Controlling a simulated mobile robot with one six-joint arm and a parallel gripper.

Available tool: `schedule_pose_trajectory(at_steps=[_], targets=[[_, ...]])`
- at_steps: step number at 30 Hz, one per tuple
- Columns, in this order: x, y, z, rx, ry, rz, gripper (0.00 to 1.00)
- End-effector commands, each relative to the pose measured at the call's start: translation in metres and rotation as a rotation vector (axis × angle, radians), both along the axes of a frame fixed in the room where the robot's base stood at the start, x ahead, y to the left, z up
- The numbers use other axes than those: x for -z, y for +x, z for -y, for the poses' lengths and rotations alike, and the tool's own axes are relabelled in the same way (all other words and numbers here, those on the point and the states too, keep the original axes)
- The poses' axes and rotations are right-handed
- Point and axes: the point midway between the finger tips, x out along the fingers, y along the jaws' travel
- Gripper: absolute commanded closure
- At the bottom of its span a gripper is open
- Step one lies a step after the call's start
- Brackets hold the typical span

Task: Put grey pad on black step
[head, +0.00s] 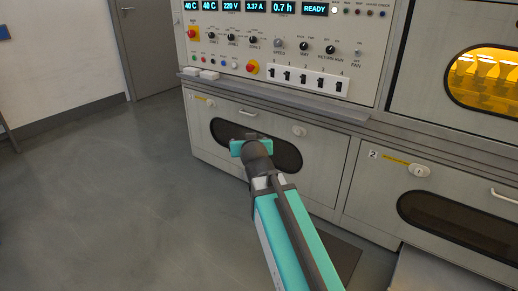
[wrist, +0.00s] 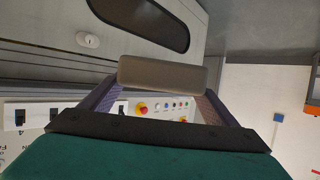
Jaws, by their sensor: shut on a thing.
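My gripper (head: 251,146) is in front of the cabinet's left lower door, above the floor. In the wrist view, my gripper (wrist: 162,84) is shut on a grey-brown pad (wrist: 162,72), a rounded flat block held across the two fingertips. In the head view the pad is mostly hidden by the gripper and cannot be made out clearly. A dark flat slab (head: 343,258) lies on the floor beside my arm, partly covered by it; I cannot tell whether it is the black step.
The control panel (head: 290,45) has switches, knobs and a ledge (head: 275,97) with small white blocks (head: 208,75). Lower doors (head: 325,165) with dark windows stand below it. A light grey platform (head: 430,272) is at the lower right. The floor (head: 110,200) at left is clear.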

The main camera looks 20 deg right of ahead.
Motion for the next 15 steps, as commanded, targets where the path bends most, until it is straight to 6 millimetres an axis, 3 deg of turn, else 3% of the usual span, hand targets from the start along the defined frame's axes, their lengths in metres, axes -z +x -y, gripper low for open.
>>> schedule_pose_trajectory(at_steps=[6, 15], targets=[[-0.019, 0.000, -0.012, -0.097, 0.001, 0.002, 0.41], [-0.027, -0.001, -0.017, -0.153, -0.001, -0.001, 0.41]])
